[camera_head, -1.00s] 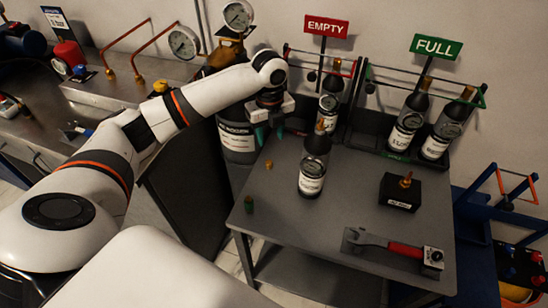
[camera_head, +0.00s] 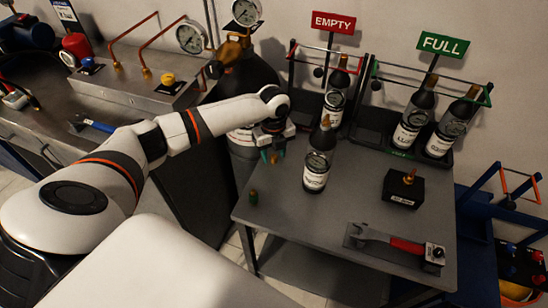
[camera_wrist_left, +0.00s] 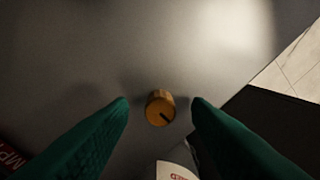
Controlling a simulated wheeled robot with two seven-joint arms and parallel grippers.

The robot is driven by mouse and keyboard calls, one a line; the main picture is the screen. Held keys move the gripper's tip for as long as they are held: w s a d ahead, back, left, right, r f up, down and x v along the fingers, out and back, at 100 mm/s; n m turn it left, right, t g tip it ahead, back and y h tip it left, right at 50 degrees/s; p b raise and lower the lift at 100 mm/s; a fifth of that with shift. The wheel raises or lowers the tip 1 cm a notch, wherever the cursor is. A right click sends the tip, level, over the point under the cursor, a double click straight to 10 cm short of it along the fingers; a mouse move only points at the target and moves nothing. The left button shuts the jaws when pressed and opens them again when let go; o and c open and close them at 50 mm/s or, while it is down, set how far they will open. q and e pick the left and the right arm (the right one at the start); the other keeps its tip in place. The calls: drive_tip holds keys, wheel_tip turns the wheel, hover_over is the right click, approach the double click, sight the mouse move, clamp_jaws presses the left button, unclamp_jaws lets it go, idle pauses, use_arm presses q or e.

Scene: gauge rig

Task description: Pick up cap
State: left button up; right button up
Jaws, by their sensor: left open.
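A small orange-brown cap (camera_wrist_left: 160,107) with a dark slot mark shows in the wrist view, on the grey table between my left gripper's green fingertips (camera_wrist_left: 161,101), with a gap on each side. In the head view the cap (camera_head: 273,158) is partly hidden at the fingertips. My left gripper (camera_head: 270,151) is open, low over the table's left rear part. I cannot tell how far the fingertips are above the table. My right gripper is not in view.
A dark bottle (camera_head: 317,170) stands just right of my gripper. Behind are bottle racks with EMPTY (camera_head: 333,22) and FULL (camera_head: 440,43) signs. A black block (camera_head: 403,187) and a red-handled wrench (camera_head: 392,240) lie to the right. A large cylinder (camera_head: 245,85) stands behind my wrist.

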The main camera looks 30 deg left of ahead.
use_arm(q)
clamp_jaws()
